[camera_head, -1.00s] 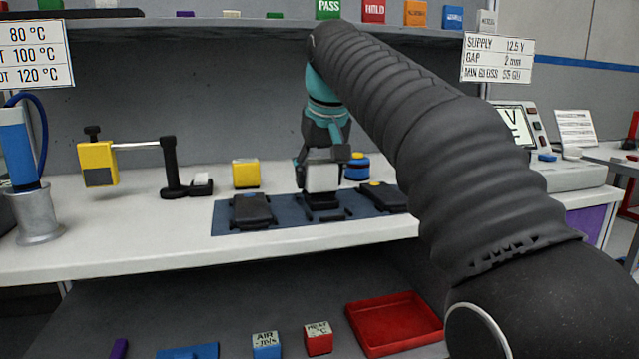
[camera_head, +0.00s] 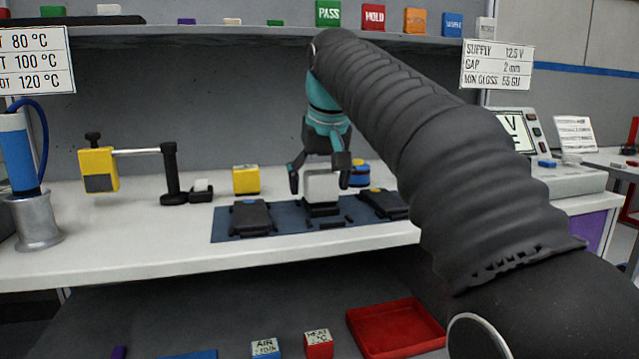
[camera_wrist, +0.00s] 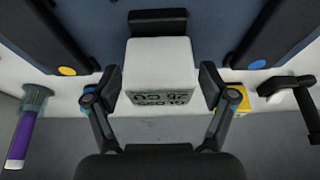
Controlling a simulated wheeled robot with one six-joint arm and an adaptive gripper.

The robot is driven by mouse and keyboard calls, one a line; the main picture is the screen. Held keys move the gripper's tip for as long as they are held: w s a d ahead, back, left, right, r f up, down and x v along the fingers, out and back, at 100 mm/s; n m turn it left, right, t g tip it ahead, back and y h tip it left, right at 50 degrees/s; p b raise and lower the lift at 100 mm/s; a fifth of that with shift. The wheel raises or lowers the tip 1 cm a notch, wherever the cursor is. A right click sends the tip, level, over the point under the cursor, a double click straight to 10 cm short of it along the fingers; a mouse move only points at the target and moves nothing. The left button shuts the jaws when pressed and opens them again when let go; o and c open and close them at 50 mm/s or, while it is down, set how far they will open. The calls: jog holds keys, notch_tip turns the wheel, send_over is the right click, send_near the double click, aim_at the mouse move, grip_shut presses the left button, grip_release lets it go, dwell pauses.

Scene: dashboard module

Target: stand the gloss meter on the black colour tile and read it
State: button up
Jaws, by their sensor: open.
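The gloss meter, a white block (camera_head: 321,187), stands upright in the middle of the blue mat, on a low black piece (camera_head: 322,210) that looks like the black tile. In the wrist view the white block (camera_wrist: 158,62) shows dark upside-down characters on one face, seemingly a number with GU; I cannot read them surely. My gripper (camera_head: 318,174) is open above and around the block's top. In the wrist view its fingers (camera_wrist: 160,84) stand on both sides of the block, with gaps. How the block's underside meets the black piece is hidden.
Black modules with coloured dots lie left (camera_head: 250,217) and right (camera_head: 384,204) on the blue mat (camera_head: 285,226). A yellow block (camera_head: 246,179), a blue-and-yellow round piece (camera_head: 359,174) and a black stand (camera_head: 171,175) are nearby. The front bench strip is clear.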

jog(key=p+v, duration=0.3)
jog(key=v, duration=0.8)
jog(key=shift+s+r+p, duration=0.25)
jog(key=shift+r+p, duration=0.05)
jog(key=shift+p, duration=0.05)
jog(key=shift+d, duration=0.15)
jog(key=s+d+f+m, duration=0.1)
jog(key=s+d+f, duration=0.4)
jog(key=s+f, duration=0.3)
jog(key=s+d+f+m+t, duration=0.1)
jog(key=s+d+f, duration=0.4)
jog(key=f, duration=0.9)
jog(key=s+d+f+m+h, duration=0.1)
jog(key=s+d+f, duration=0.4)
jog(key=s+f, duration=0.5)
jog(key=shift+s+f, duration=0.35)
jog(key=shift+f, duration=0.2)
jog(key=shift+d, duration=0.1)
jog(key=shift+o, duration=1.4)
